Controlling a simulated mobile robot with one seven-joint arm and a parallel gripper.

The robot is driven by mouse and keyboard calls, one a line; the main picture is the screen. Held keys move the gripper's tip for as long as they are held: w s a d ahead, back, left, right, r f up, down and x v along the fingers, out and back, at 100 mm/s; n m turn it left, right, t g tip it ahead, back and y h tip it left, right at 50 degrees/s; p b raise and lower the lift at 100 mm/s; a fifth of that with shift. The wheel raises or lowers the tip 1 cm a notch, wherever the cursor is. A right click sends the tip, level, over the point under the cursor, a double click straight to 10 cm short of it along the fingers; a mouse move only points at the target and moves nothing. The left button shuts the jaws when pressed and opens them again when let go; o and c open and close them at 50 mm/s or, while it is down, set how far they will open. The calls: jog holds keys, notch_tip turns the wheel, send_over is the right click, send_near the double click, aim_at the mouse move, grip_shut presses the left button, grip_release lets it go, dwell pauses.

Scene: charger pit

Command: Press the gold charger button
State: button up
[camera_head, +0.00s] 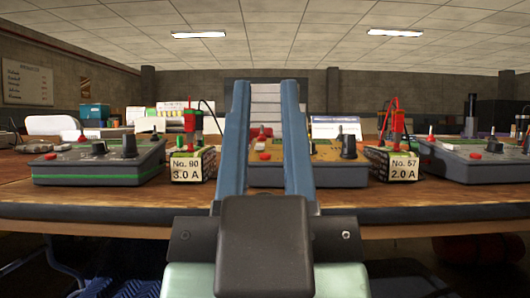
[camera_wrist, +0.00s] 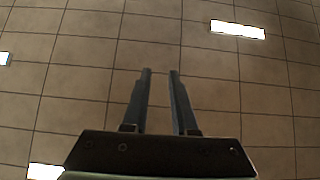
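The gold charger (camera_head: 325,172) stands on the wooden table straight ahead in the head view. It has a gold-brown top, a grey body and a black knob (camera_head: 348,147). Between my fingers, a small red part (camera_head: 260,146) and a pale part (camera_head: 265,156) show on its top; I cannot tell which is the button. The charger's left part is hidden by my left finger. My gripper (camera_head: 265,84) is in front of the charger, its two blue-grey fingers apart with nothing between them. In the wrist view my gripper (camera_wrist: 160,71) is also open and empty, against the ceiling.
A grey charger with green trim (camera_head: 100,165) stands left and another grey charger (camera_head: 480,165) right. Battery blocks labelled No. 90 (camera_head: 190,165) and No. 57 (camera_head: 398,166) flank the gold charger. The table's front edge (camera_head: 110,213) runs across below them.

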grip_shut()
dwell(1.4)
